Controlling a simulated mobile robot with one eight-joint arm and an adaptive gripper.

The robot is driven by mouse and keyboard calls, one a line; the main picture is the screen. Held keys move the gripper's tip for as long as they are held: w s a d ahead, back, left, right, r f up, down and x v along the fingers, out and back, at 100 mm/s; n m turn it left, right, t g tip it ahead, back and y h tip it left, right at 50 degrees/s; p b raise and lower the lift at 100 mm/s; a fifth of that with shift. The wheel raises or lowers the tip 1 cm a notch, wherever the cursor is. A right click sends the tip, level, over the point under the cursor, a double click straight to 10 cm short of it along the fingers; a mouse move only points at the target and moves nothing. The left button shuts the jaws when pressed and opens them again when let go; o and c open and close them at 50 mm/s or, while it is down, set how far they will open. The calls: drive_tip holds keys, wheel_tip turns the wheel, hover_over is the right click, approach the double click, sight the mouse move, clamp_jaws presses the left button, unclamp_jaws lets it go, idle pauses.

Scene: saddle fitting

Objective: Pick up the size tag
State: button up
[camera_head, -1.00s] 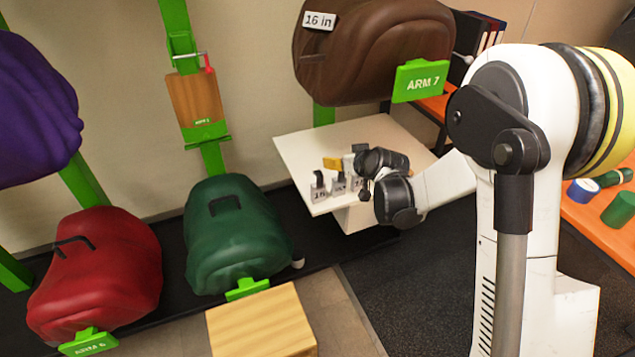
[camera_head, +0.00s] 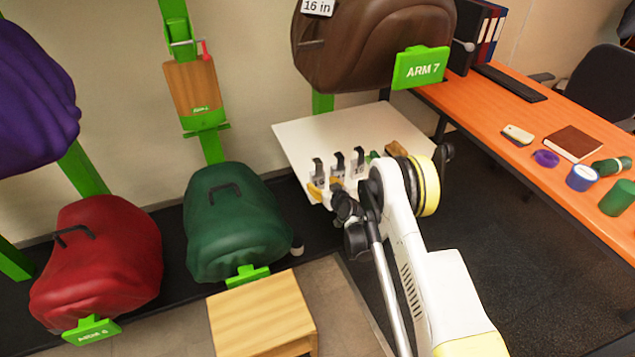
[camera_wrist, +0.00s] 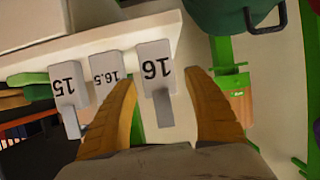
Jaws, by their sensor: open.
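Three small grey size tags stand in a row near the front edge of the white table. In the wrist view they appear upside down: the 16 tag (camera_wrist: 155,70), the 16.5 tag (camera_wrist: 107,75) and the 15 tag (camera_wrist: 66,88). In the head view the 16 tag (camera_head: 318,172) is the leftmost. My gripper (camera_wrist: 162,80) is open, its two tan fingers on either side of the 16 tag, with visible gaps. In the head view my gripper (camera_head: 325,188) is low at the table's front edge, partly hidden by my wrist.
The white table (camera_head: 300,135) has bare room behind the tags. A brown saddle (camera_head: 375,45) on a green arm hangs above it. A green saddle (camera_head: 235,225) is at left, above a wooden block (camera_head: 262,318). An orange desk (camera_head: 480,115) stands at right.

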sight(319, 180)
drive_tip(key=b+x, duration=0.3)
drive_tip(key=x, duration=0.2)
drive_tip(key=shift+w+f, duration=0.15)
drive_tip(key=shift+w, duration=0.25)
drive_tip(key=c, duration=1)
